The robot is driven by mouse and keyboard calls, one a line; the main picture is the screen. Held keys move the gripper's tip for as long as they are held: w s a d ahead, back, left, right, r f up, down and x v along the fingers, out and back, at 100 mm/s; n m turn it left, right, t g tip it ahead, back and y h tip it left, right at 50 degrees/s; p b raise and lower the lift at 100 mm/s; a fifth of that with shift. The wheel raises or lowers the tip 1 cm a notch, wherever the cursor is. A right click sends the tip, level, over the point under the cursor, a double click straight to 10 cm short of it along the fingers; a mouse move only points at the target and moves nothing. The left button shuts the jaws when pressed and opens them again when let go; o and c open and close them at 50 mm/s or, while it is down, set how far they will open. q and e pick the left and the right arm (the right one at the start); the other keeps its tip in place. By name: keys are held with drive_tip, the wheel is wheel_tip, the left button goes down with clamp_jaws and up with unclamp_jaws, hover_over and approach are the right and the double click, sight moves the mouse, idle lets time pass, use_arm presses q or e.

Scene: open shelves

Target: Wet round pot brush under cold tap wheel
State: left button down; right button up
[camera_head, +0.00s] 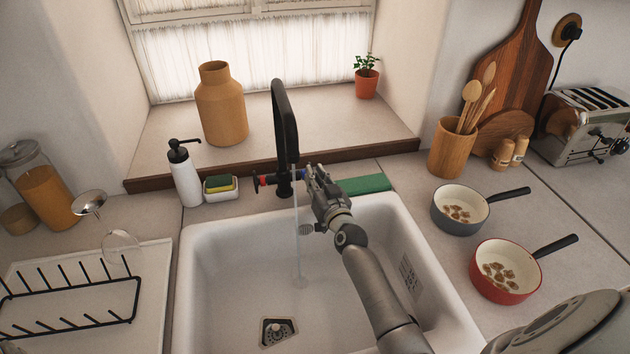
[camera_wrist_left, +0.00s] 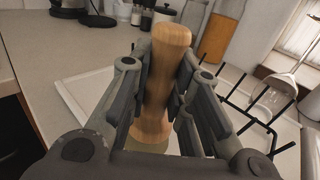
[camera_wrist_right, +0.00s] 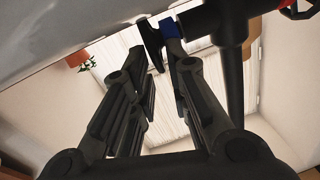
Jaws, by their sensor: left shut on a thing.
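The black tap (camera_head: 285,125) stands behind the white sink, with a thin stream of water (camera_head: 297,240) falling into the basin. A red mark and a blue mark show at its two sides. The blue-marked cold tap wheel (camera_wrist_right: 152,42) is at the fingertips of my right gripper (camera_head: 317,183). In the right wrist view the fingers (camera_wrist_right: 163,75) are apart, with the wheel near their tips; contact is unclear. My left gripper (camera_wrist_left: 165,95) is shut on the wooden pot brush (camera_wrist_left: 166,70).
The sink (camera_head: 220,270) is empty apart from its drain. A soap bottle (camera_head: 185,175) and sponge dish (camera_head: 221,188) stand behind it. A dish rack (camera_head: 70,320) and wine glass (camera_head: 120,245) are at left. Two pans (camera_head: 460,210) (camera_head: 505,270) stand right.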

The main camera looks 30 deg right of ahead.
drive_tip(key=shift+w, duration=0.15)
clamp_jaws()
use_arm(q)
drive_tip(key=shift+r+p, duration=0.4)
drive_tip(key=shift+p, duration=0.05)
use_arm(e)
drive_tip(key=shift+r, duration=0.2)
use_arm(q)
wheel_tip(320, 180, up, 10)
drive_tip(key=p, duration=0.9)
drive_tip(key=shift+f, duration=0.25)
use_arm(e)
drive_tip(key=g, duration=0.1)
drive_tip(key=r+g, duration=0.1)
drive_tip(key=shift+w+r+g+y, duration=0.15)
drive_tip(key=shift+w+g+y, duration=0.15)
drive_tip(key=shift+w+y, duration=0.1)
use_arm(q)
drive_tip(key=shift+r+p, duration=0.55)
drive_tip(key=shift+p, duration=0.25)
use_arm(e)
drive_tip(key=shift+f+g, duration=0.25)
drive_tip(key=shift+g, duration=0.05)
unclamp_jaws()
